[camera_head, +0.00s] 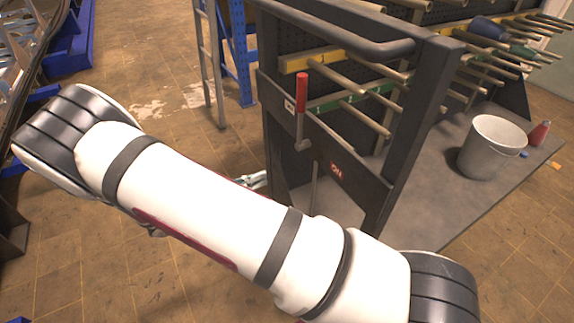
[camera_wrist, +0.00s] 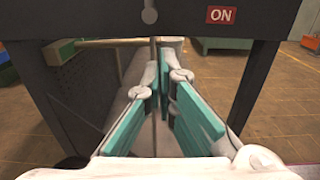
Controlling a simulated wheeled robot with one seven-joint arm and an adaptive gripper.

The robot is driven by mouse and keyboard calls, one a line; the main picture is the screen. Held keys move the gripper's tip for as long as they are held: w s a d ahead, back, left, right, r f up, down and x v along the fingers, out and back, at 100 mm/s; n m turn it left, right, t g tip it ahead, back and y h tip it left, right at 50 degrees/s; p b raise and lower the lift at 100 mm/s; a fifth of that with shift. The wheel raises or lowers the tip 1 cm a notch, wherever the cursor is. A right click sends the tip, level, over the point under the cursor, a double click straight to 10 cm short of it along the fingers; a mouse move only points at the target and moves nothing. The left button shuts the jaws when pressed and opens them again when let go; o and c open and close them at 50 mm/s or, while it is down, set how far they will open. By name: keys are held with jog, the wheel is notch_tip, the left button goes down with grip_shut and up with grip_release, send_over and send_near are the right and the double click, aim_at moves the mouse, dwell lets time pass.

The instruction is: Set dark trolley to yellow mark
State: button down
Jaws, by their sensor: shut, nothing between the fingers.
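The dark trolley (camera_head: 415,115) stands at the centre right of the head view, with a bent push handle on top. A lever with a red grip (camera_head: 302,92) stands upright on its near panel. A red ON label (camera_head: 336,171) is on that panel and also shows in the wrist view (camera_wrist: 222,15). A yellow strip (camera_head: 300,62) runs along an upper rail, with a green strip lower; I cannot tell whether it is the mark. My gripper (camera_head: 262,178), mostly hidden behind my arm, is low beside the trolley. In the wrist view its teal fingers (camera_wrist: 172,60) are shut and empty, below the trolley's dark crossbar.
A white bucket (camera_head: 490,147) and a red cone-shaped item (camera_head: 538,133) stand on the trolley's base. Several rods stick out of its racks. A grey ladder (camera_head: 208,65) and blue frame (camera_head: 240,60) stand behind. Tiled floor is open left of the trolley.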

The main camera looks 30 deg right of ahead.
aim_at(312, 156)
jog(key=d+p, duration=0.1)
jog(key=d, duration=0.5)
jog(key=d+p, duration=0.1)
jog(key=d, duration=0.6)
jog(key=shift+w+d, duration=0.2)
jog(key=shift+d, duration=0.1)
jog(key=shift+d, duration=0.15)
